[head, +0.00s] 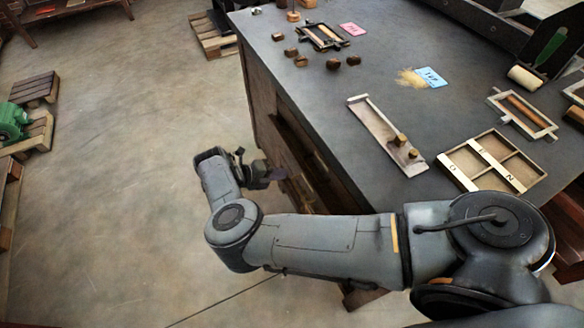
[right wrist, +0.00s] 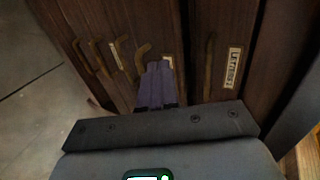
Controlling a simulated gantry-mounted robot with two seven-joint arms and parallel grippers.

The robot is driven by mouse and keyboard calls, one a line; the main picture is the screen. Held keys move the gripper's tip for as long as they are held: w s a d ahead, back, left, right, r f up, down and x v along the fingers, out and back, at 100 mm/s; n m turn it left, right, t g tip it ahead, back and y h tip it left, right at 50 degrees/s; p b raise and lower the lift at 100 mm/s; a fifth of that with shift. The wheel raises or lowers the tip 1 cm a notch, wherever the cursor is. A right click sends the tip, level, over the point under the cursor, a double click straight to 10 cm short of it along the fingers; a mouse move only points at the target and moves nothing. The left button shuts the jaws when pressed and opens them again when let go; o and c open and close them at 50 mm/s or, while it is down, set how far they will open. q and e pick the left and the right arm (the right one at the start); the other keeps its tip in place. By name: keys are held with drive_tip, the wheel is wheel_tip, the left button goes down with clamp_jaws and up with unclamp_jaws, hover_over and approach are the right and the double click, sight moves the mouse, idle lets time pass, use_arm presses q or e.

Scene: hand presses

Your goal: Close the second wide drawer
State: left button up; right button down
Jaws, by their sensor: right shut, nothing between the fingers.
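The wooden drawer fronts (head: 282,140) are on the side of the grey-topped workbench, partly hidden behind my right arm. In the right wrist view, several dark wooden drawer fronts (right wrist: 172,25) show close up with curved handles (right wrist: 208,68) and pale label plates (right wrist: 234,68). I cannot tell which front is the second wide drawer or how far it stands out. My right gripper (head: 274,174) is beside these fronts. In the right wrist view its fingers (right wrist: 155,84) are shut and empty, close to a curved handle; contact is unclear. My left gripper is not in view.
The bench top (head: 330,105) holds a wooden tray (head: 387,135), a divided frame (head: 492,161), a blue card (head: 431,77), a pink card (head: 352,29) and several small wooden knobs. Open concrete floor (head: 120,190) lies left of the bench, with pallets (head: 36,90) farther left.

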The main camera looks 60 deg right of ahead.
sight(300, 169)
drive_tip(key=shift+s+d+f+p, duration=0.15)
drive_tip(key=shift+s+d, duration=0.55)
drive_tip(key=shift+d, duration=0.3)
drive_tip(key=shift+s+d+f+p, duration=0.15)
drive_tip(key=shift+s+d, duration=0.5)
drive_tip(key=shift+d, duration=0.35)
